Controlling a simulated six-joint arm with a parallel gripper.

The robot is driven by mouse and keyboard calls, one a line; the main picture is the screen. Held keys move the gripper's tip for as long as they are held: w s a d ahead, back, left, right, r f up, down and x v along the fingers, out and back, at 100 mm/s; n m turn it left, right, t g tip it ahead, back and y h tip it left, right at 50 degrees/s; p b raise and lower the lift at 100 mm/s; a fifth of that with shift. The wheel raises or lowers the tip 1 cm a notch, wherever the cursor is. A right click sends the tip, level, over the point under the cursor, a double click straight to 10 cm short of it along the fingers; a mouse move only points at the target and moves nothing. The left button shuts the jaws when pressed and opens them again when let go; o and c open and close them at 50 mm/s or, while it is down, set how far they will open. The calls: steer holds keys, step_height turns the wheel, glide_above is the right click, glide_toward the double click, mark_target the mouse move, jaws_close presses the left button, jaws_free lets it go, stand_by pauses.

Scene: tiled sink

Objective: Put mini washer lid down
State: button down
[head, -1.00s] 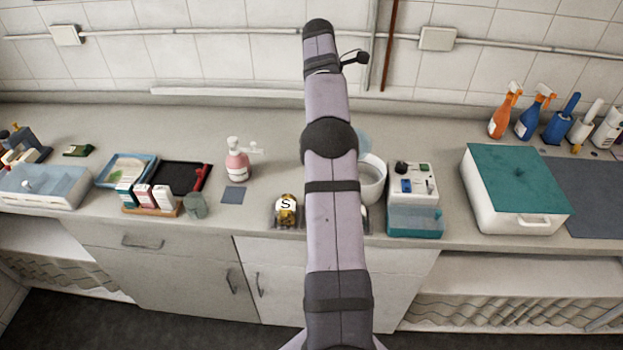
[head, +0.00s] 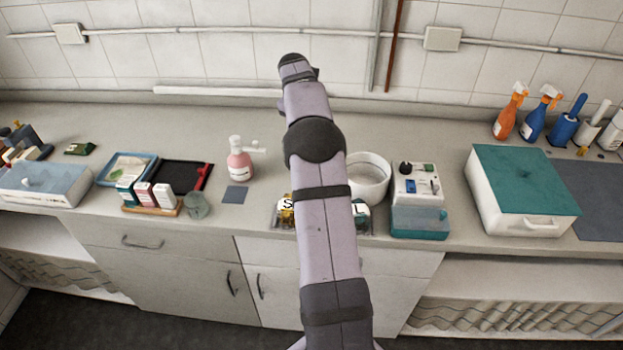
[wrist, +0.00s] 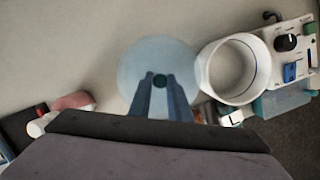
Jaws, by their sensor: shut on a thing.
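The lid (wrist: 135,68) is a pale blue see-through disc with a small dark teal knob. My gripper (wrist: 160,82) is shut on the knob in the wrist view. The mini washer's round white tub (head: 388,176) stands open on the counter, just right of my arm. In the wrist view the tub (wrist: 204,77) is right of the lid, its mouth uncovered and its inside empty. The lid's right edge meets the tub's rim in that picture; I cannot tell its height over the counter. My arm hides the lid and gripper in the head view.
A white control box (head: 416,178) with a teal lower part (head: 420,222) stands right of the tub. A pink pump bottle (head: 239,162) stands left of my arm. Small jars (head: 287,212) sit by the front edge, partly behind my arm. The counter behind is clear.

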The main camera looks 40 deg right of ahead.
steer(key=shift+n, duration=0.4)
steer(key=shift+f+p, duration=1.45)
steer(key=shift+f, duration=3.5)
steer(key=shift+f, duration=0.2)
steer(key=c, duration=1.7)
jaws_free()
steer(key=shift+o, duration=0.3)
steer(key=shift+r, duration=0.1)
steer(key=b+v, duration=0.3)
steer(key=v, duration=0.9)
steer(key=shift+s+d+r, duration=0.1)
steer(key=shift+r, duration=0.05)
